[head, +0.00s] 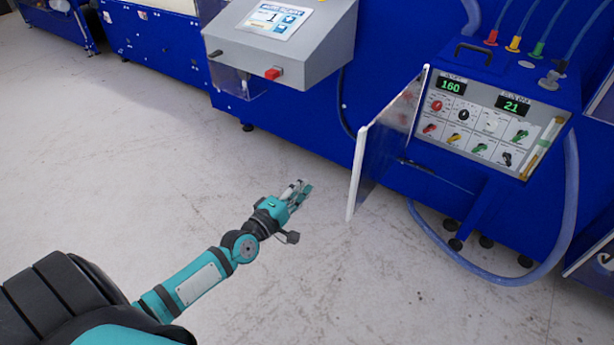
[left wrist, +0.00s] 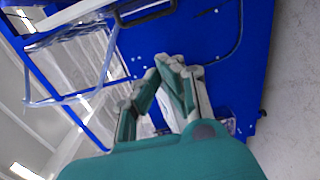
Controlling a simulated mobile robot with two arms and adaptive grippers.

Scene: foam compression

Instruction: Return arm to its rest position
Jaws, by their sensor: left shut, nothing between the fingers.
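My left gripper (head: 299,189) is teal and grey and hangs over open floor in the head view, apart from the machines. It is shut and empty. In the left wrist view its fingers (left wrist: 164,64) come together at the tips, with the blue machine behind them. My left arm reaches in from the lower left of the head view. My right gripper is in neither view.
A blue machine carries a grey console (head: 285,45) with a red button (head: 272,73). An open panel door (head: 372,150) juts out to the right of my gripper. A control box (head: 490,115) and a looping hose (head: 572,200) are at the right. Grey floor (head: 130,190) is clear at left.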

